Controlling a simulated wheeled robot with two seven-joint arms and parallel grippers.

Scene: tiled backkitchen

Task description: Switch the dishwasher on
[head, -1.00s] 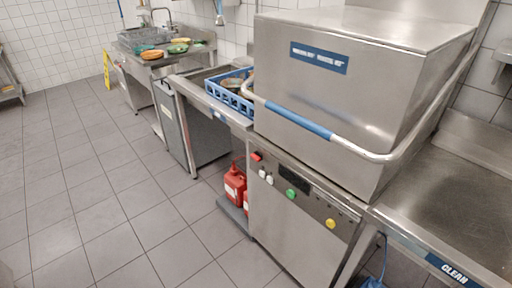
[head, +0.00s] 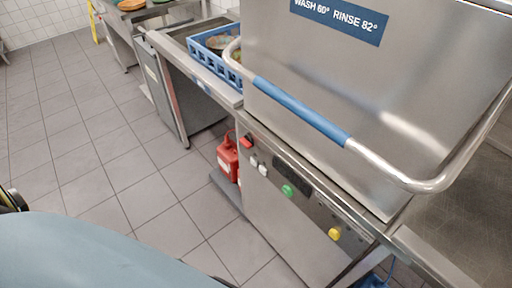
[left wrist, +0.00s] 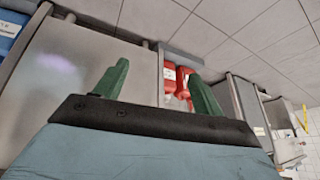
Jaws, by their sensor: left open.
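The hood dishwasher (head: 330,90) is steel, with its hood down and a blue-sleeved bar handle (head: 300,110) across the front. Its sloping front panel carries a red switch (head: 246,142), two white controls (head: 259,168), a green button (head: 287,190), a dark display (head: 293,180) and a yellow button (head: 334,234). My left gripper (left wrist: 160,85) has green fingers spread apart with nothing between them. In the left wrist view, a steel front fills the left side beyond the fingers; no buttons are recognisable there. My left arm fills the lower left of the head view. My right gripper is not in view.
Red canisters (head: 228,155) stand low beside the dishwasher and also show in the left wrist view (left wrist: 176,78). A blue rack (head: 214,43) with dishes sits on the counter to the left. A steel counter adjoins at right. The tiled floor (head: 80,130) is open at left.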

